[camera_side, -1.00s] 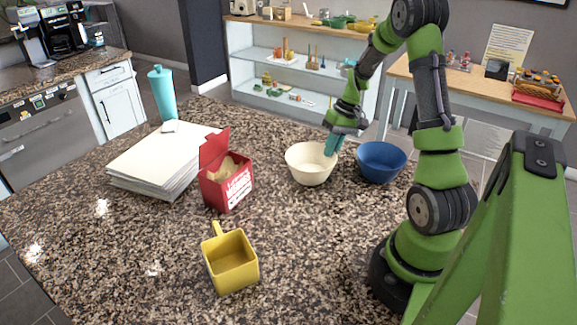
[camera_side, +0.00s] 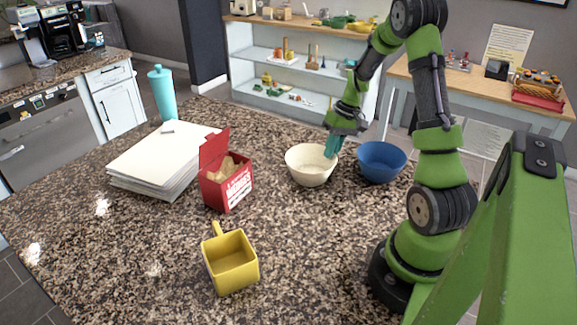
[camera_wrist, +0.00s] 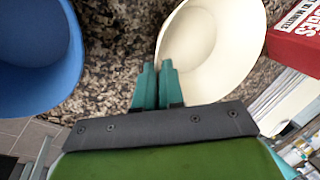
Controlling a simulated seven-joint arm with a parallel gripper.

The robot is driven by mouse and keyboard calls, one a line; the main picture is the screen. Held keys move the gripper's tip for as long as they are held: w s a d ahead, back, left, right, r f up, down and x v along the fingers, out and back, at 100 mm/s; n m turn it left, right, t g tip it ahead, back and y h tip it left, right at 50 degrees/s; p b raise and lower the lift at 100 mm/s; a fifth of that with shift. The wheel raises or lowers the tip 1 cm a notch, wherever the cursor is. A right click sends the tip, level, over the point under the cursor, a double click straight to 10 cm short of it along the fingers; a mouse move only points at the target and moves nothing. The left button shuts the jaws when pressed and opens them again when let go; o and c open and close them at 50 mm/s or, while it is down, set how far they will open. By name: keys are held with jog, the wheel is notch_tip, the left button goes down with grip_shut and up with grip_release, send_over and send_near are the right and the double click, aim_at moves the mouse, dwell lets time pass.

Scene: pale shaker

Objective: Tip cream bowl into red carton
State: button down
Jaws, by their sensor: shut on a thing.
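The cream bowl (camera_side: 308,168) stands upright on the speckled counter, and I see nothing in the part of its inside that shows. My gripper (camera_side: 331,150) points down at the bowl's right rim. In the wrist view the two teal fingers (camera_wrist: 158,72) are close together with the cream bowl's rim (camera_wrist: 205,55) pinched between them. The red carton (camera_side: 226,184) stands to the left of the bowl, its lid flap up and something tan inside. A corner of the red carton (camera_wrist: 297,38) shows at the right in the wrist view.
A blue bowl (camera_side: 382,163) stands just right of the cream bowl, near my gripper. A yellow square cup with a handle (camera_side: 231,264) is in front. A paper stack (camera_side: 160,163) and a teal bottle (camera_side: 162,95) are at left. The counter between yellow cup and cream bowl is clear.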

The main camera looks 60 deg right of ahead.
jog(key=c, duration=0.6)
grip_release()
jog(key=shift+v, duration=3.45)
jog(key=shift+d, duration=0.1)
